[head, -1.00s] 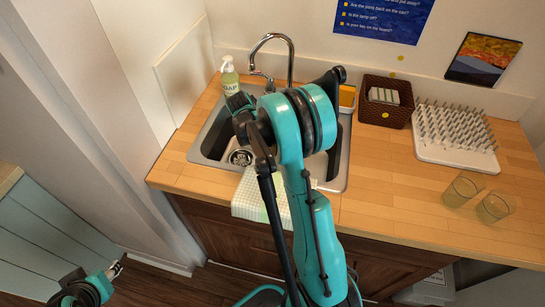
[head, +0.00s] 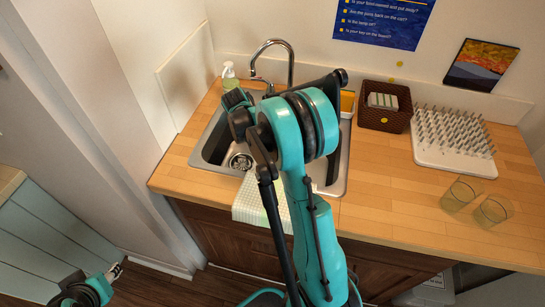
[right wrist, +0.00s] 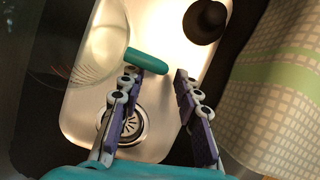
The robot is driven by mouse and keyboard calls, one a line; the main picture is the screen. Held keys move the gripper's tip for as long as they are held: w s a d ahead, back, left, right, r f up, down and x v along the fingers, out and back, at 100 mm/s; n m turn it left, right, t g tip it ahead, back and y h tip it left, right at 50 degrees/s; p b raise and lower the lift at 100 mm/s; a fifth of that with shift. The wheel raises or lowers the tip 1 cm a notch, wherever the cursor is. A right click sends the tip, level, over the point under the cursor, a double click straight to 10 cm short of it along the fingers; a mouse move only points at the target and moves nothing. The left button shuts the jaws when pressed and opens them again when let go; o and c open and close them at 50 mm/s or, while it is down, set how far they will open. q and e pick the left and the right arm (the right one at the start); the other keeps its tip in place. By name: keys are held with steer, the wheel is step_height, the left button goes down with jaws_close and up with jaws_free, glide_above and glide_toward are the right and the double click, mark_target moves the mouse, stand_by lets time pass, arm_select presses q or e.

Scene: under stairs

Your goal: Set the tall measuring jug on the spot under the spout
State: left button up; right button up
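A clear, curved vessel, apparently the measuring jug (right wrist: 95,45), is partly in view at the upper left of the right wrist view. A teal bar (right wrist: 148,62), perhaps its handle, lies just beyond my fingertips. My right gripper (right wrist: 160,76) is open above the sink, its fingers apart with nothing clearly held between them. In the head view my right arm hides that gripper and the jug. The tap's spout (head: 272,43) arches over the back of the sink (head: 215,140). The drain (right wrist: 125,124) shows below my fingers. My left gripper (head: 116,270) is at the lower left, away from the counter.
A checked cloth (head: 250,200) hangs over the sink's front edge. A soap bottle (head: 229,78) stands behind the sink. A brown basket (head: 384,118), a spiked drying mat (head: 455,165) and two glasses (head: 460,193) (head: 493,210) stand on the right.

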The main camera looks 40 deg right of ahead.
steer(key=p+v, duration=0.2)
steer(key=v, duration=0.7)
arm_select(q)
step_height(320, 180, up, 3)
steer(key=shift+f, duration=0.1)
arm_select(e)
steer(key=s+a+r+m+t+y, duration=0.1)
steer(key=s+a+r+m+t, duration=0.2)
steer(key=s+a+m+t, duration=0.2)
steer(key=s+a+r+m+t+y, duration=0.2)
steer(key=s+a+m+t, duration=0.3)
steer(key=s+a, duration=0.5)
steer(key=a+r, duration=0.1)
steer(key=a, duration=0.1)
steer(key=shift+s+a+r, duration=0.25)
steer(key=shift+s+a, duration=0.1)
steer(key=shift+a, duration=0.05)
arm_select(q)
steer(key=shift+o, duration=0.2)
arm_select(e)
steer(key=shift+d, duration=0.1)
